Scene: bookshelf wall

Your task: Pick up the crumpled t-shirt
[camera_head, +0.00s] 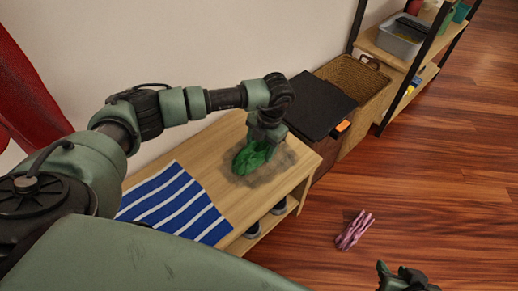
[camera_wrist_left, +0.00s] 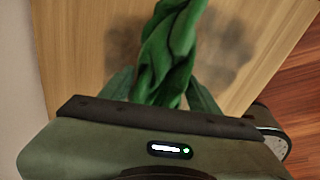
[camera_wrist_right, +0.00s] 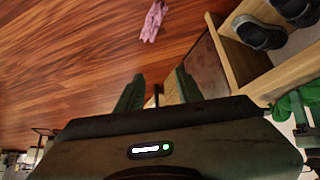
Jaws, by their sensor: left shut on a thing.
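A crumpled green cloth, which looks like the t-shirt (camera_head: 250,157), is at the right end of the wooden bench, under my left gripper (camera_head: 262,138). In the left wrist view the green t-shirt (camera_wrist_left: 172,50) is bunched between the fingers of my left gripper (camera_wrist_left: 162,92), which is shut on it. A dark smudge or shadow surrounds it on the bench top; I cannot tell whether it still touches the wood. My right gripper (camera_wrist_right: 158,92) is open and empty over the floor, partly visible at the bottom of the head view (camera_head: 405,280).
A blue-and-white striped cloth (camera_head: 175,203) lies on the bench (camera_head: 222,187). Dark shoes (camera_wrist_right: 262,32) stand on its lower shelf. A pink crumpled item (camera_head: 354,230) lies on the open wood floor. A black-lidded box (camera_head: 318,105) and wicker basket (camera_head: 352,77) stand beyond the bench.

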